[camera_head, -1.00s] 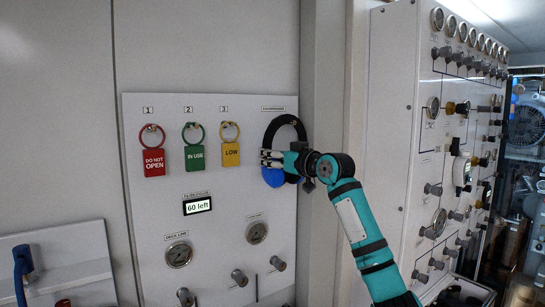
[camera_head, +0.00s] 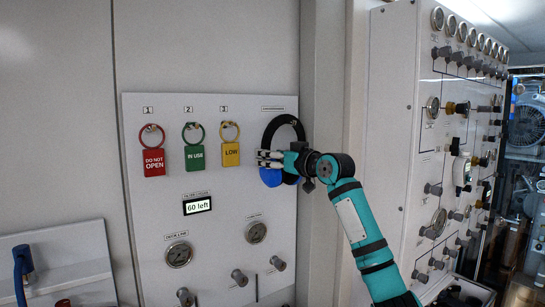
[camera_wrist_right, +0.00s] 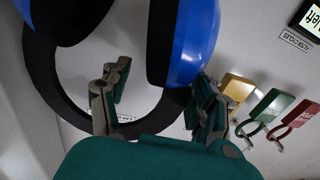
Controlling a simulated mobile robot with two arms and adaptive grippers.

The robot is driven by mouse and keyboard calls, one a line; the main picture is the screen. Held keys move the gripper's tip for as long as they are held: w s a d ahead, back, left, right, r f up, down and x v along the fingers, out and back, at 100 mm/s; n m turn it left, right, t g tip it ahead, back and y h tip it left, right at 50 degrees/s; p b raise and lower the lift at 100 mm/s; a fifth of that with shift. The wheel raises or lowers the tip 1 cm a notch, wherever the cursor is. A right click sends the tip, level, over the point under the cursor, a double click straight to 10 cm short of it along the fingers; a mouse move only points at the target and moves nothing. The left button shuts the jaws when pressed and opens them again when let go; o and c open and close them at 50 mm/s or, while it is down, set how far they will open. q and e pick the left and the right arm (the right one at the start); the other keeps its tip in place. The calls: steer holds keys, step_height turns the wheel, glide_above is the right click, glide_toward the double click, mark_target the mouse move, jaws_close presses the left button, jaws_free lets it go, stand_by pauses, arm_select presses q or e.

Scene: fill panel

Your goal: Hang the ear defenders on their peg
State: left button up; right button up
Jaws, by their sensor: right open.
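The ear defenders have a black headband (camera_head: 284,127) and blue cups (camera_head: 270,178). In the head view they are upright against the white panel, under the label at its upper right, with the band on top. I cannot clearly make out the peg at the band. My right gripper (camera_head: 268,158) is open in front of the cups and hides part of them. In the right wrist view, its spread fingers (camera_wrist_right: 155,103) are on either side of part of the headband (camera_wrist_right: 72,103) and a cup's black cushion; a blue cup (camera_wrist_right: 197,38) is close to one finger. My left gripper is not in view.
A red tag (camera_head: 154,162), a green tag (camera_head: 194,157) and a yellow tag (camera_head: 231,154) hang on pegs to the left. Below are a small display (camera_head: 197,206), gauges and knobs. A large gauge panel (camera_head: 395,130) stands close on the right.

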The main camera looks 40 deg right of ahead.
steer(key=shift+s, duration=0.1)
steer(key=s, duration=1.1)
steer(key=shift+s+a, duration=0.2)
steer(key=shift+s, duration=0.2)
